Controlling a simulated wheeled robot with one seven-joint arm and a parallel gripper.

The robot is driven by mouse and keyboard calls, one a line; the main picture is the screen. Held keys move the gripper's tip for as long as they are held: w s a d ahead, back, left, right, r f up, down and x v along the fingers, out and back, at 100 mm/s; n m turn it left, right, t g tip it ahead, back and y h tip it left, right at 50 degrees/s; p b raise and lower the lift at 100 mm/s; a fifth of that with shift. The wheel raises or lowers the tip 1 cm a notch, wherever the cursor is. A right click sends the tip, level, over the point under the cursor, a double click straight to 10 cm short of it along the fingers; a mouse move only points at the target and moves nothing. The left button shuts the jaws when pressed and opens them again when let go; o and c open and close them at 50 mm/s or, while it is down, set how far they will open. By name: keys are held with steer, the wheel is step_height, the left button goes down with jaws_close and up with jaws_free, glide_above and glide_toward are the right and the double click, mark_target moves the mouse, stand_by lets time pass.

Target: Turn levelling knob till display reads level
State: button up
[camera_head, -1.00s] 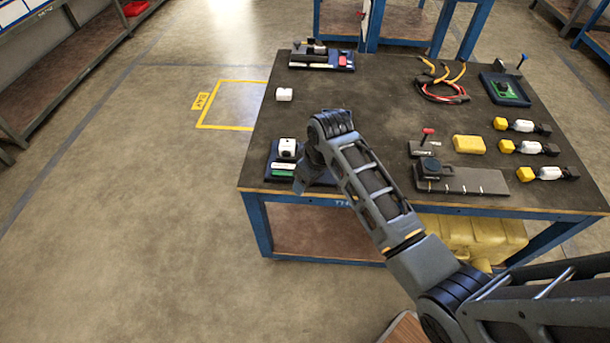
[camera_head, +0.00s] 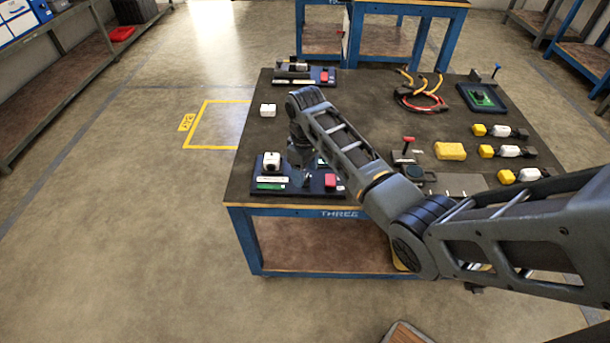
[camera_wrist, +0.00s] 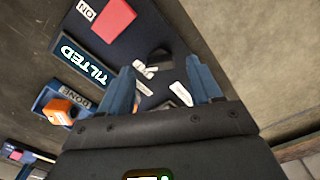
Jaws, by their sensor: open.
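A dark blue panel (camera_head: 297,188) lies at the near left of the table, with a red block (camera_head: 330,181), a green strip (camera_head: 270,186) and a white cube-shaped part (camera_head: 271,161). In the wrist view a display (camera_wrist: 82,62) reads "TILTED", beside a red block (camera_wrist: 113,20) labelled "ON". My gripper (camera_wrist: 165,85) is open above the panel, fingers pointing at it. Small white pieces (camera_wrist: 150,72) and dark shapes show between the fingers. I cannot tell which of these is the levelling knob. My arm hides part of the panel in the head view.
A similar panel (camera_head: 305,78) lies at the back left of the table (camera_head: 350,110). An orange part (camera_wrist: 62,110) shows by a "DONE" label.

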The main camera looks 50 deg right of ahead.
mark_target(305, 180)
steer(key=shift+f, duration=1.15)
steer(key=c, duration=1)
